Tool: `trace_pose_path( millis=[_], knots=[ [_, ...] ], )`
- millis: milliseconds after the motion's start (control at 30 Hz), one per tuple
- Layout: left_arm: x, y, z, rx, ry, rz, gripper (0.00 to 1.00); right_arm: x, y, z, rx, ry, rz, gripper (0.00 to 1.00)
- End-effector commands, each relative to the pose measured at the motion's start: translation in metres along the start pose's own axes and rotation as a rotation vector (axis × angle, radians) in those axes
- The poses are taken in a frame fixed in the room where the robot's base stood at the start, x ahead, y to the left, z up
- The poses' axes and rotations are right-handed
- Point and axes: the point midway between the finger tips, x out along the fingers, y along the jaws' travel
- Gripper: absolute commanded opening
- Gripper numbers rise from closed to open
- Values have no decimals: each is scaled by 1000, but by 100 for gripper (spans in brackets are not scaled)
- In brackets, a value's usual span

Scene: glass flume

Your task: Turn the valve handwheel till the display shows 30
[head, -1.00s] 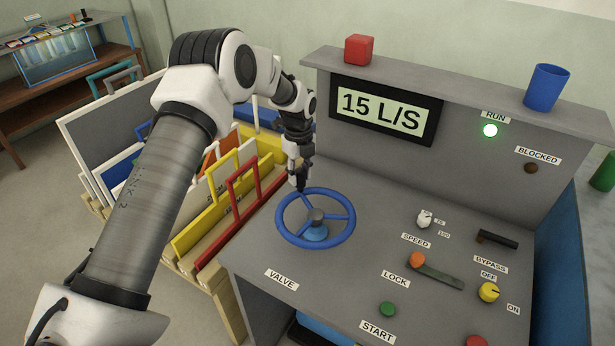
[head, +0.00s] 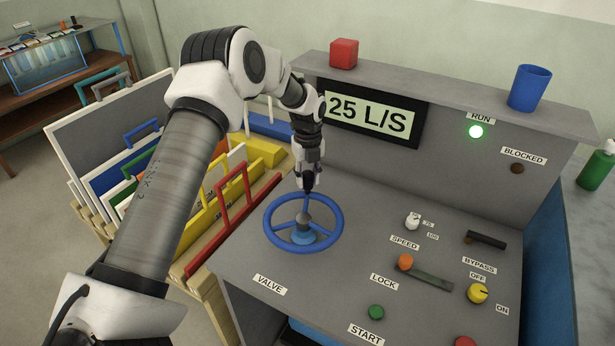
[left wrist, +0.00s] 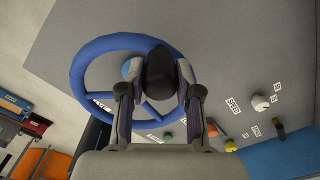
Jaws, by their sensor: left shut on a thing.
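The blue valve handwheel (head: 335,232) lies on the grey console's sloping top, above the VALVE label (head: 269,285). In the left wrist view the blue handwheel (left wrist: 82,70) shows around and behind the gripper (left wrist: 157,90). The display (head: 370,118) reads 25 L/S. My right gripper is not in view.
A green RUN lamp (head: 476,132) is lit; the BLOCKED lamp (head: 517,168) is dark. A red cube (head: 344,53) and a blue cup (head: 529,88) stand on the console's shelf. Framed panels (head: 120,140) stand in a rack at left. Several knobs and buttons sit right of the wheel.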

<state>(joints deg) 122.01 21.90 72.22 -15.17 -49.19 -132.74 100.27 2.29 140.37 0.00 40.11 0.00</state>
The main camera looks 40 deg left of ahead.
Motion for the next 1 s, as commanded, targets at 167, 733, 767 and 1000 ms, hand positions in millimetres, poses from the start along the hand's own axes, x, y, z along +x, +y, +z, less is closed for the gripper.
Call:
trace_pose_path(
  millis=[167, 733, 767, 1000],
  knots=[
    [1, -1, -1, -3, 1, -1, 0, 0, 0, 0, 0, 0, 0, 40],
    [-2, -1, 1, -1, -3, -4, 58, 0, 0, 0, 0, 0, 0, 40],
    [-3, -2, 1, -1, -4, -4, 58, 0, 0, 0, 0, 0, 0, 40],
    [-45, -3, 1, 0, -7, -6, 58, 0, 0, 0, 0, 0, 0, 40]
  ],
)
